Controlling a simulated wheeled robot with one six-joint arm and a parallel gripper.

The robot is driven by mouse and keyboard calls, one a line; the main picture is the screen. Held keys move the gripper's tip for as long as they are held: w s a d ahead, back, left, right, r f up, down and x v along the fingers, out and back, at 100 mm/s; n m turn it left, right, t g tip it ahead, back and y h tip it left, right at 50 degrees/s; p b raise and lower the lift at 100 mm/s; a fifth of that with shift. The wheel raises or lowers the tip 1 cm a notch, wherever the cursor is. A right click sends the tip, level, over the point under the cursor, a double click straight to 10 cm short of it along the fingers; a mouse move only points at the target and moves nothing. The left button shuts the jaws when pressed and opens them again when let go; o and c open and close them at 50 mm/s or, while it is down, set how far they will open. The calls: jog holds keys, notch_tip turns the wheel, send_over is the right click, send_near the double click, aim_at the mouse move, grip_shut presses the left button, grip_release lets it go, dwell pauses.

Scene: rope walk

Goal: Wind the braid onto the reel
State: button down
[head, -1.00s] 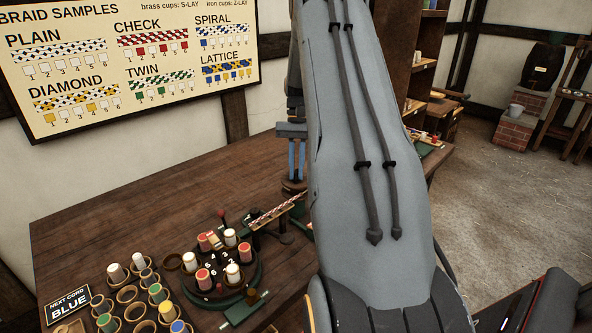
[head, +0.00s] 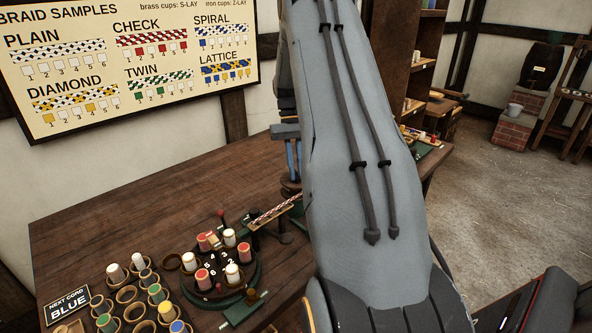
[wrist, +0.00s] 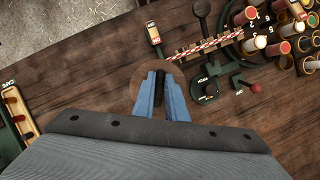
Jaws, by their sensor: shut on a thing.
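The red-and-white braid (head: 272,209) runs from the round braiding machine (head: 220,275) over a wooden strip toward the reel. In the wrist view the braid (wrist: 207,45) slants down left to the reel. The reel (wrist: 139,84) shows there as a round brown disc, partly covered by my fingers. My gripper (wrist: 160,78) is over the reel, its blue fingers shut on a dark upright piece, apparently the reel's handle, mostly hidden between them. In the head view my gripper (head: 293,172) points down at the reel, partly behind my arm.
Wooden cups with coloured bobbins (head: 158,293) stand at the front left by a sign (head: 68,303) reading "NEXT CORD BLUE". A dark-knobbed green plate (wrist: 208,88) lies right of the reel, and a green tray (wrist: 17,118) at the left. Bare table lies behind the machine.

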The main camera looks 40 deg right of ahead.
jog(key=c, duration=1.8)
grip_release()
jog(key=shift+b+v, duration=1.35)
jog(key=shift+v, duration=2.55)
